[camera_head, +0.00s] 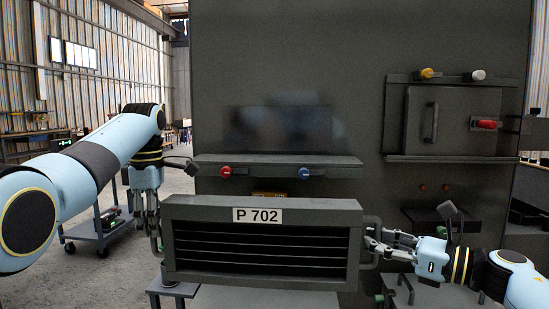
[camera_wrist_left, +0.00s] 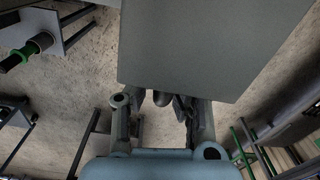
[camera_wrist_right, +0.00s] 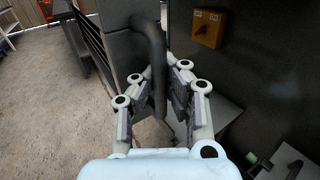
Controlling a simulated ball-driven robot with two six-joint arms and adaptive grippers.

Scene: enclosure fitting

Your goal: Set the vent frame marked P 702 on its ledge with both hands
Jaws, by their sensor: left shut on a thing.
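The vent frame marked P 702 (camera_head: 262,202) is a dark slatted box, upright and about level, in front of the dark enclosure. Its right handle shows in the right wrist view (camera_wrist_right: 157,70). My left gripper (camera_head: 153,232) is shut on the frame's left handle; its fingertips (camera_wrist_left: 163,100) are partly hidden under the frame in the left wrist view. My right gripper (camera_head: 376,242) is open, with its fingers on either side of the right handle. A ledge (camera_head: 277,160) with a red knob (camera_head: 225,172) and a blue knob (camera_head: 304,173) runs behind and above the frame.
A dark rectangular area (camera_head: 280,130) lies above the ledge. A handled panel (camera_head: 432,120) with yellow, white and red knobs is at the right. A grey surface (camera_head: 250,298) is below the frame. A cart (camera_head: 100,230) stands on the floor at left.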

